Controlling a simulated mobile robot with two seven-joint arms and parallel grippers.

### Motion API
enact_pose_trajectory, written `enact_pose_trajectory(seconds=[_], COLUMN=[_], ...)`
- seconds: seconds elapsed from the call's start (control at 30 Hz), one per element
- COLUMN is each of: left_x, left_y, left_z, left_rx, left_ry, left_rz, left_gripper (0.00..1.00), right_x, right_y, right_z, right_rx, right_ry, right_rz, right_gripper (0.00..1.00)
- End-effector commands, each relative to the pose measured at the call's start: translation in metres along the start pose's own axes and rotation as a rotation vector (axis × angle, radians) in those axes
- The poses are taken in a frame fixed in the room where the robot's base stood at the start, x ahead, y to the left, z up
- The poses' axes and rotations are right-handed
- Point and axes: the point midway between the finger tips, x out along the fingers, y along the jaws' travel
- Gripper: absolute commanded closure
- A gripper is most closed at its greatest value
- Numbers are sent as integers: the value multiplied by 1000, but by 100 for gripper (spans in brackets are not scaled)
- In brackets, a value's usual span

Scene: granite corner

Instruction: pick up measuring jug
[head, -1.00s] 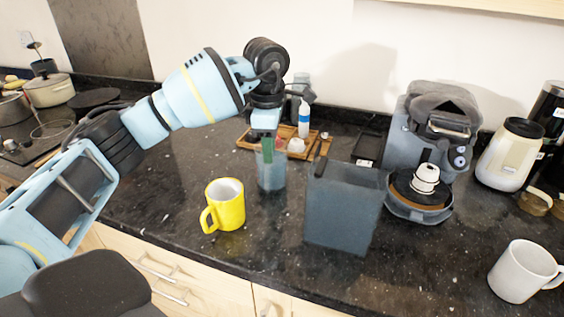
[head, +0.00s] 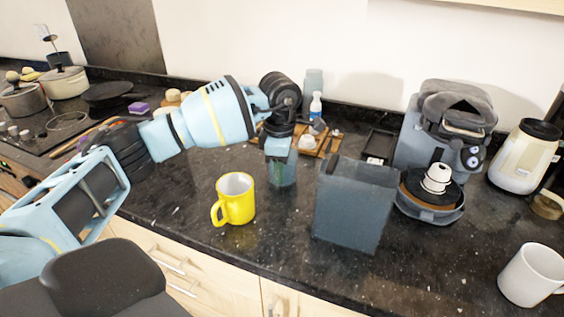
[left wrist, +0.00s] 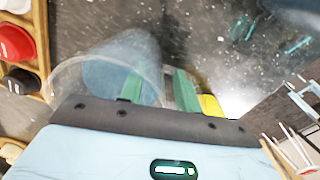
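The measuring jug (head: 283,176) is a clear, bluish container standing on the dark counter, behind and right of the yellow mug. In the left wrist view the jug (left wrist: 108,70) shows as a see-through round shape with a pale rim. My left gripper (head: 279,165) points down at the jug's top. In the left wrist view its green fingers (left wrist: 158,85) are apart, one over the jug and the other near its right side. They seem to straddle the jug's wall; contact cannot be told. My right gripper is not in view.
A yellow mug (head: 236,201) stands just in front of the jug. A grey open box (head: 352,210) stands close on its right. A wooden tray (head: 322,147) with small items lies behind. A coffee machine (head: 440,140) and white mug (head: 530,277) are farther right.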

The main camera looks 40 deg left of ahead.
Motion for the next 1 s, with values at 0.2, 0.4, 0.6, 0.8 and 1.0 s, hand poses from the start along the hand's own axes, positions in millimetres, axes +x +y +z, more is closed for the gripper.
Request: enact_pose_trajectory(seconds=[0.2,0.4,0.6,0.8,1.0], left_x=[4,4,4,3,1], left_y=[0,0,0,0,1], left_z=[0,0,0,0,0], left_rx=[0,0,0,0,0], left_ry=[-1,0,0,-2,-2], left_rz=[1,1,1,2,3], left_gripper=[67,83,100,100,100], right_x=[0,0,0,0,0], right_y=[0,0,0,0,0], right_z=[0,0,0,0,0], right_rx=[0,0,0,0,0], right_ry=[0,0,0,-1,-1], right_rz=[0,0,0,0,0], right_gripper=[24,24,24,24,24])
